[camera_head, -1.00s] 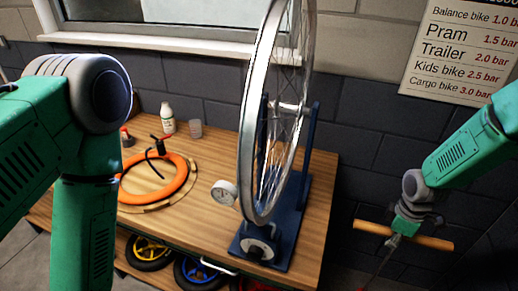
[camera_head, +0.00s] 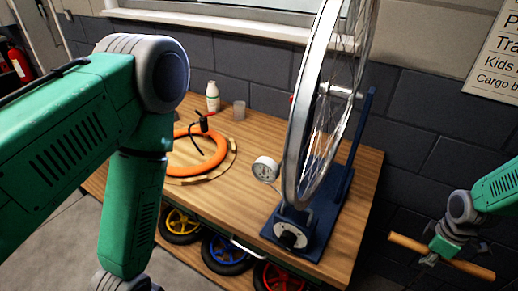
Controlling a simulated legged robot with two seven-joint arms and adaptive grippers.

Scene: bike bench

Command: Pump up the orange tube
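The orange tube (camera_head: 216,163) lies as a ring on a round wooden board (camera_head: 229,171) on the workbench, its left part hidden behind my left arm. A black fitting with a short black hose (camera_head: 203,125) is at the tube's far side; I cannot tell whether it is attached. My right gripper (camera_head: 431,260) is at the middle of a wooden crossbar handle (camera_head: 470,267), right of the bench, and appears shut on it. The rest of the pump below the handle is not clearly visible. My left arm fills the left side; its gripper is below the picture.
A wheel (camera_head: 294,150) stands in a blue truing stand (camera_head: 324,225), with a round gauge (camera_head: 265,169) beside it. A white bottle (camera_head: 213,97) and clear cup (camera_head: 239,110) stand behind the tube. Small wheels (camera_head: 226,253) sit under the bench. A wall sign (camera_head: 497,62) hangs at right.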

